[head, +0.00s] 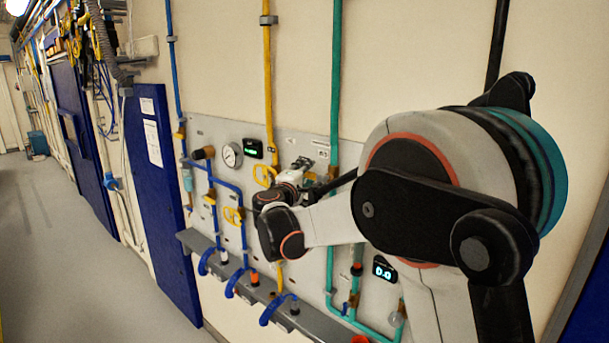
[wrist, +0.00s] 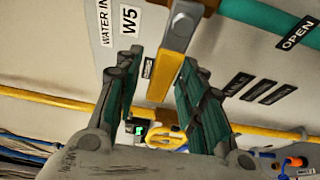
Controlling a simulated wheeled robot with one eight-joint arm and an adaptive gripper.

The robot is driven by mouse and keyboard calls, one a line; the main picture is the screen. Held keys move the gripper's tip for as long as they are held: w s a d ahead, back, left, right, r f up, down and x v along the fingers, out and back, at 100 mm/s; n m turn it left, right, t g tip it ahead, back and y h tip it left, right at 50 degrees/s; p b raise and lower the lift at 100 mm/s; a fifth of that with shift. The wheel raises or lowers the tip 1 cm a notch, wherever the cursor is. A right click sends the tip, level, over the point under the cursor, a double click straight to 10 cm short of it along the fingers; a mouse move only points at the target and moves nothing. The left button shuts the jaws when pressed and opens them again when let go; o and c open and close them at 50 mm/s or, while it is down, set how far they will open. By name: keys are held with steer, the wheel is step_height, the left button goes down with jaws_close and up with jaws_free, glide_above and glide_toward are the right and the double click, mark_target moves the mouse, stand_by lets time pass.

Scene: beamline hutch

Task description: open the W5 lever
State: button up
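The W5 lever (wrist: 163,76) shows in the wrist view as a flat grey metal bar with a yellow sleeve, set across the line of a teal pipe (wrist: 262,20). A white W5 label (wrist: 129,20) is beside it at upper left. An OPEN label (wrist: 297,33) is on the pipe at right. My gripper (wrist: 160,62) is open, with one green-padded finger on each side of the lever and gaps showing between. In the head view my gripper (head: 302,166) is at the panel near the teal pipe; the lever is not clearly visible there.
The wall panel (head: 215,130) carries a gauge (head: 232,154), yellow valve handles (head: 234,214) and blue pipes (head: 224,184). A grey ledge (head: 330,319) with blue hoses runs below. A yellow pipe (wrist: 50,97) crosses behind my fingers. Open floor (head: 70,250) lies at left.

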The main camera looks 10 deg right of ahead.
jaws_close()
steer(key=shift+f, duration=0.15)
steer(key=s+d+f+n+g+h+b, duration=0.1)
steer(key=s+d+f+n+g, duration=0.3)
steer(key=n, duration=0.9)
steer(key=shift+s+f+g+h+b, duration=0.3)
steer(key=shift+s+f+g+b, duration=0.45)
steer(key=shift+f+g, duration=0.8)
steer(key=shift+r+n+g, duration=0.25)
steer(key=shift+r+n, duration=0.05)
jaws_free()
